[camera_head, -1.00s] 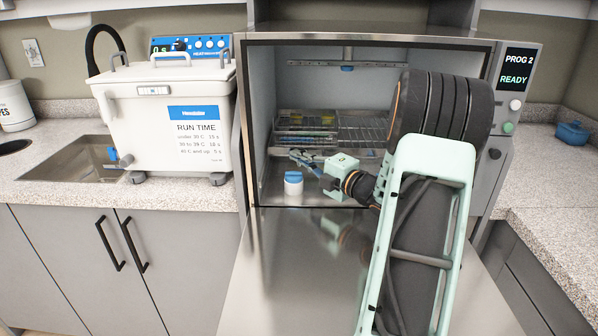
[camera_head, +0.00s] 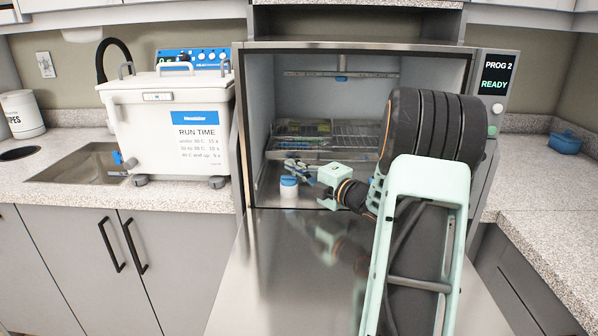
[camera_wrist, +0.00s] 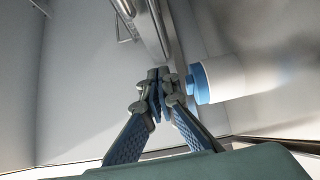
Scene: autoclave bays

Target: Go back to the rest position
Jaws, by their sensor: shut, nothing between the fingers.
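My gripper (camera_head: 292,166) is inside the open chamber of the autoclave (camera_head: 355,46), reaching in from the front right. Its fingertips (camera_wrist: 159,76) are together in the wrist view, with nothing between them. A white jar with a blue lid (camera_head: 289,190) stands upright on the chamber floor near the opening, just below the gripper in the head view. In the wrist view the jar (camera_wrist: 226,77) lies right beside the fingers; I cannot tell whether they touch. My forearm covers the chamber's right side.
A wire rack (camera_head: 352,131) with trays sits deeper in the chamber. The lowered door (camera_head: 270,275) extends in front. A white ultrasonic cleaner (camera_head: 165,130) and a sink (camera_head: 85,162) are on the left counter. A blue container (camera_head: 566,144) stands on the right counter.

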